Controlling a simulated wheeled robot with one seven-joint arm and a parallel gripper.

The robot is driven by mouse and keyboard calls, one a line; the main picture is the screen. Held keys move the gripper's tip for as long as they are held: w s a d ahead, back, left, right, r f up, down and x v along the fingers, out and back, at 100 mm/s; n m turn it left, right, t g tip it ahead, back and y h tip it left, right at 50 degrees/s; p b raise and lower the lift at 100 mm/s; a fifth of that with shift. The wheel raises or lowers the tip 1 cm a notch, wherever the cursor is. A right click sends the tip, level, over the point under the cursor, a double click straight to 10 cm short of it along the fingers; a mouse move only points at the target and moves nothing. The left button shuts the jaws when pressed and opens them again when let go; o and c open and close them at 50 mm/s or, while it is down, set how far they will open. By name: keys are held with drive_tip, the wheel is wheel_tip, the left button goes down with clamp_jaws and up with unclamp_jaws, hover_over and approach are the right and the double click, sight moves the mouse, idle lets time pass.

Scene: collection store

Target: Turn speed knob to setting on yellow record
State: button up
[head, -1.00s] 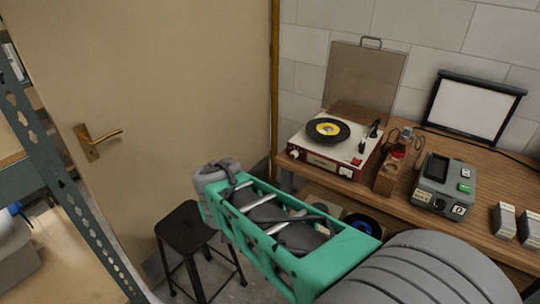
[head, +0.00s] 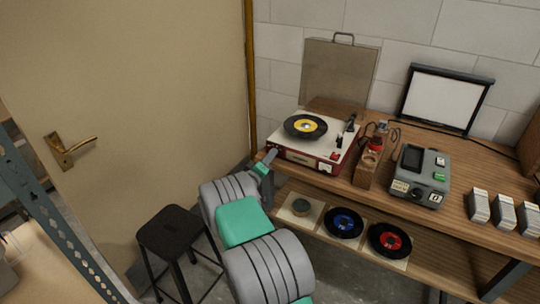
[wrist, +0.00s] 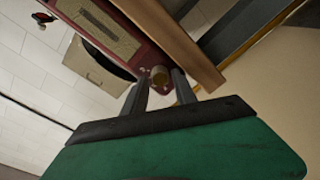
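The red and white record player (head: 323,158) stands at the left end of the wooden bench in the head view. A black record with a yellow label (head: 306,126) lies on its platter; any print on the label is too small to read. In the head view my gripper (head: 267,164) is at the player's front left corner and the knob is hidden.
The bench (head: 455,210) also holds a wooden block (head: 366,172), a grey device (head: 420,176) and a framed panel (head: 445,99). Blue-labelled (head: 344,222) and red-labelled (head: 390,240) records lie on the lower shelf. A black stool (head: 172,230) stands left of my arm.

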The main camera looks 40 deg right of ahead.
drive_tip(key=shift+w+d, duration=0.2)
drive_tip(key=shift+d, duration=0.15)
clamp_jaws()
